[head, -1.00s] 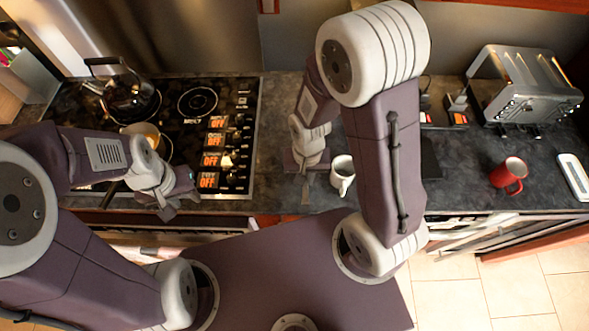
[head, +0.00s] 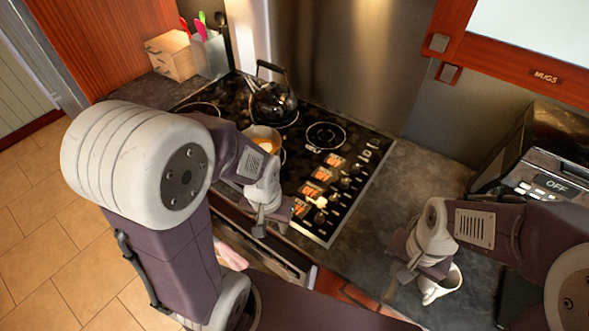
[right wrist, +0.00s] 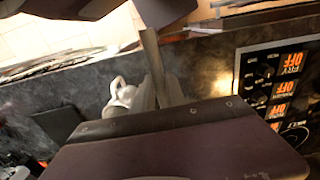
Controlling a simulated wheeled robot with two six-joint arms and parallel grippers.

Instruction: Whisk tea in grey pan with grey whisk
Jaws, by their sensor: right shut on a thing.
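The pan (head: 280,153), with orange tea (head: 266,144) in it, sits on the near left burner, partly hidden by my left arm. My left gripper (head: 268,216) is at the stove's front edge, nearer me than the pan; its jaws are too unclear to read. My right gripper (head: 422,267) is right of the stove, overlapping a white mug (head: 446,286) in the picture. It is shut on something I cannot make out. The right wrist view shows slim grey bars at the jaws, beside the mug (right wrist: 124,93). I cannot make out a whisk with certainty.
A kettle (head: 272,101) stands behind the pan. Stove knobs (head: 320,217) line the stove's right side. A toaster (head: 530,160) stands far right. A wooden block (head: 172,57) and utensil holder (head: 212,55) stand back left. An open drawer shows below the stove.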

